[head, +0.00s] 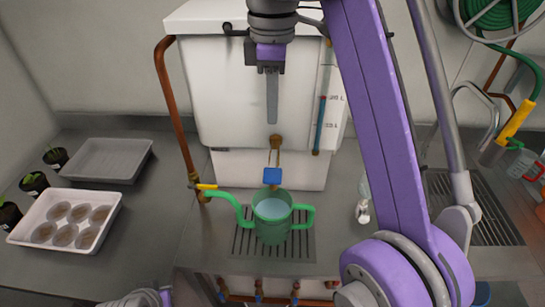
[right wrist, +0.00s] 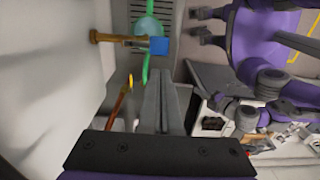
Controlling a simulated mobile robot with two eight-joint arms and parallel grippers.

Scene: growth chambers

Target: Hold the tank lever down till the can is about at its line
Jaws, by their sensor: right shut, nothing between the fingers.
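The white tank (head: 235,95) stands on the bench with a brass tap (head: 275,143) low on its front. Its lever ends in a blue pad (head: 272,176), which also shows in the right wrist view (right wrist: 159,46). The green can (head: 271,222) stands upright on a drain grate under the tap, with bluish water inside below its rim. I cannot make out its line. My right gripper (head: 272,118) is shut and empty, pointing down above the lever, apart from the pad. My left gripper (right wrist: 205,26) shows open and empty in the right wrist view.
A copper pipe (head: 175,110) runs down left of the tank, and a level gauge (head: 321,120) is on its right. A white tray of round pots (head: 22,231) and a grey tray (head: 108,159) lie left. A second grate (head: 470,205) is at right.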

